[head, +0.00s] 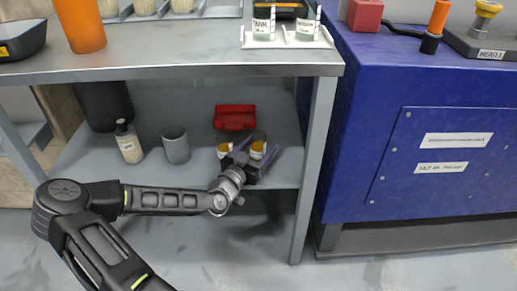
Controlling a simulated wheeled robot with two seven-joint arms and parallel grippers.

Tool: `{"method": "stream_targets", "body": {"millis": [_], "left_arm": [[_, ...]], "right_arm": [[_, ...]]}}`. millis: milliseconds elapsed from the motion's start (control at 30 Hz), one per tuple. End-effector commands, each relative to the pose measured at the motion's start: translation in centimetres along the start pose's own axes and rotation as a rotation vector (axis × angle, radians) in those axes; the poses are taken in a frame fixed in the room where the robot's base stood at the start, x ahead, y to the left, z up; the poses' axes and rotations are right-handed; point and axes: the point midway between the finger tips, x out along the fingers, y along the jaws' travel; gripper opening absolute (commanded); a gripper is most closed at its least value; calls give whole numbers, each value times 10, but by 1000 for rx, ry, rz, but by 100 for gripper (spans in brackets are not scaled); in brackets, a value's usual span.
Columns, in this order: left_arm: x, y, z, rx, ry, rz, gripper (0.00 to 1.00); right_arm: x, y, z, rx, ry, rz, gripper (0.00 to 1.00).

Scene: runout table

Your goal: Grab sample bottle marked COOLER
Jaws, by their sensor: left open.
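Two small sample bottles with amber contents stand on the lower shelf, the left one (224,150) and the right one (257,150). Their labels are too small to read, so I cannot tell which is marked COOLER. My left gripper (256,160) reaches in over the shelf, open, with its fingers at the right bottle and partly hiding it. I cannot tell whether the fingers touch it. On the worktop, a white tray (286,44) holds a bottle whose label seems to read TANK (263,28) and another bottle (305,30). My right gripper is not in view.
A red box (235,117) sits behind the amber bottles. A grey cup (176,146) and a labelled dispenser bottle (128,143) stand left on the shelf. The worktop edge (170,70) overhangs the shelf, and a table leg (315,160) stands to the right, beside a blue cabinet (350,130).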

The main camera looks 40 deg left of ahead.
Motion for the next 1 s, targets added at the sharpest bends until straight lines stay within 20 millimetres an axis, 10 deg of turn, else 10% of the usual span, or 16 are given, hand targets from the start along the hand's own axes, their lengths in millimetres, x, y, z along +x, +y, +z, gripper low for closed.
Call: {"method": "stream_targets", "body": {"millis": [1000], "left_arm": [[0, 0, 0, 0, 0, 0, 1]], "right_arm": [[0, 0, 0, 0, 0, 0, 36]]}}
